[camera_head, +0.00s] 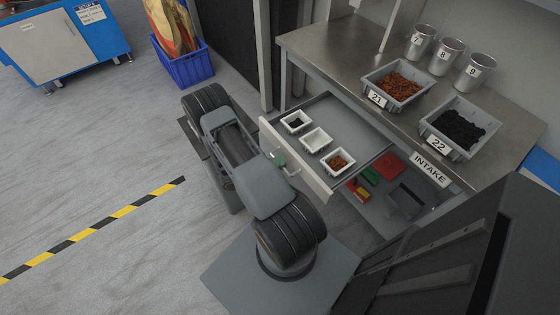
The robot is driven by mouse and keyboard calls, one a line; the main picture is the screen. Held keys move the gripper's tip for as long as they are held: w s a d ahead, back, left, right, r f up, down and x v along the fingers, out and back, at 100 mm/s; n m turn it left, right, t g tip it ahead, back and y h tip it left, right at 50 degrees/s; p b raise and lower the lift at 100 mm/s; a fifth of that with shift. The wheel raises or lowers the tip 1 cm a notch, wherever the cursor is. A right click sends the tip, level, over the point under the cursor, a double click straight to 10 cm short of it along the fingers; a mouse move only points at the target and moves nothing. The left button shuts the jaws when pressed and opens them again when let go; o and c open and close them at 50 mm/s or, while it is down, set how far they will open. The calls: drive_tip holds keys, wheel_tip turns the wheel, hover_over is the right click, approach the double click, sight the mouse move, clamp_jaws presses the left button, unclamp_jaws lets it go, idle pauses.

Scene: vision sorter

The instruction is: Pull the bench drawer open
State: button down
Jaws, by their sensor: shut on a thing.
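The bench drawer (372,145) stands pulled out from under the steel bench (330,50), its pale front panel (305,178) facing my arm. Three small white trays sit inside: one with dark bits (296,122), one that looks empty (316,140) and one with orange-brown bits (338,161). My gripper (281,163) is at the drawer front, beside the handle (292,172). It is shut on the handle; my arm hides much of the fingers and the grip.
On the bench are bins 21 (395,84) and 22 (459,127), and cups 7 (420,42), 8 (446,56) and 9 (474,70). A lower shelf (372,208) holds red and green items. A blue crate (184,68) stands behind. Floor at left is clear.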

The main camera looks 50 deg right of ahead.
idle(0.3)
drive_tip(key=c, duration=1.2)
unclamp_jaws()
drive_tip(key=shift+o, duration=0.2)
drive_tip(key=b+v, duration=0.1)
drive_tip(key=v, duration=1.3)
drive_tip(key=shift+b, duration=0.4)
